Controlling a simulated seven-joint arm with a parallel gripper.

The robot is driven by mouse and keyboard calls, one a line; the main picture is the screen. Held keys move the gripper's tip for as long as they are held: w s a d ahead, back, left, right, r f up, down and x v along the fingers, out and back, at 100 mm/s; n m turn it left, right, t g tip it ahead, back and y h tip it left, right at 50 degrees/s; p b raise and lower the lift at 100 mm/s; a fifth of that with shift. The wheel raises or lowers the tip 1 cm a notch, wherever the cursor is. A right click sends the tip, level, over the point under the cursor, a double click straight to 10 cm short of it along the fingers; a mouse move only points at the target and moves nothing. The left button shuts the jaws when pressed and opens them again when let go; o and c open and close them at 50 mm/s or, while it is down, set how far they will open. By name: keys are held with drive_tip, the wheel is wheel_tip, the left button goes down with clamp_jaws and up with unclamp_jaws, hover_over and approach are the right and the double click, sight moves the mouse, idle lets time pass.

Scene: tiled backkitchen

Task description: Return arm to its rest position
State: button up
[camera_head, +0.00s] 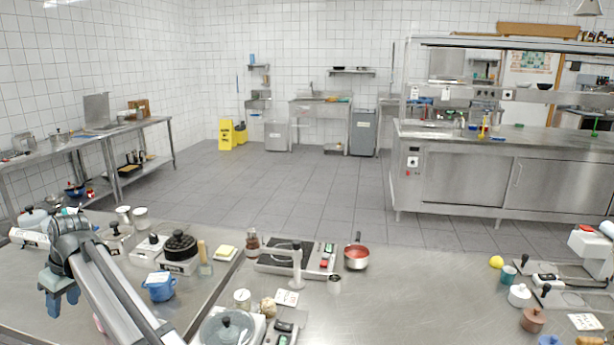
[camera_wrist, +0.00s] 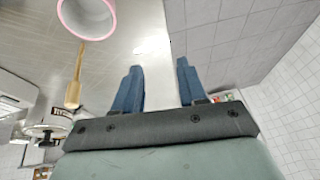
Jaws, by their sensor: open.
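My gripper (camera_head: 60,298) hangs at the lower left in the head view, above the left part of the steel counter (camera_head: 30,318). In the wrist view my gripper (camera_wrist: 158,88) has its two blue fingers apart, with nothing between them. My arm reaches from the bottom of the head view up and left to it. The counter shows below the fingers in the wrist view, with a pink-rimmed bowl (camera_wrist: 88,18) and a wooden-handled tool (camera_wrist: 74,92) to their left. Neither touches the fingers.
To the right of my arm stand a blue pot (camera_head: 158,287), a black pot (camera_head: 180,246) on a scale and a grey-lidded pan (camera_head: 227,328). A red-filled saucepan (camera_head: 356,257) sits farther right. The counter's middle right (camera_head: 430,290) is clear.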

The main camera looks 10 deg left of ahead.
drive_tip(key=s+d+f+n+g, duration=0.15)
drive_tip(key=s+d+f, duration=0.25)
drive_tip(key=s+f, duration=1.05)
drive_tip(key=d+f+m+h, duration=0.1)
drive_tip(key=d+f, duration=0.9)
drive_tip(key=f, duration=0.4)
drive_tip(key=w+d+f+m+t+h, duration=0.1)
drive_tip(key=w+d+f+m, duration=0.25)
drive_tip(key=d+f, duration=0.85)
drive_tip(key=w+d+f+m+t+h, duration=0.1)
drive_tip(key=w+d+f+m+h, duration=0.3)
drive_tip(key=d, duration=1.4)
drive_tip(key=w+d+f+m+t+y, duration=0.15)
drive_tip(key=d+f+m, duration=0.35)
drive_tip(key=d+f, duration=0.8)
drive_tip(key=s+d+f+m+g, duration=0.1)
drive_tip(key=s+d, duration=0.4)
drive_tip(key=d, duration=0.8)
drive_tip(key=s+d+f+m+g, duration=0.1)
drive_tip(key=s+d+m+g, duration=0.3)
drive_tip(key=d, duration=0.9)
drive_tip(key=shift+s+d+m+g, duration=0.15)
drive_tip(key=shift+s+m+g, duration=0.15)
drive_tip(key=shift+s+g, duration=0.65)
drive_tip(key=shift+w+f+g, duration=0.1)
drive_tip(key=shift+w+g, duration=0.15)
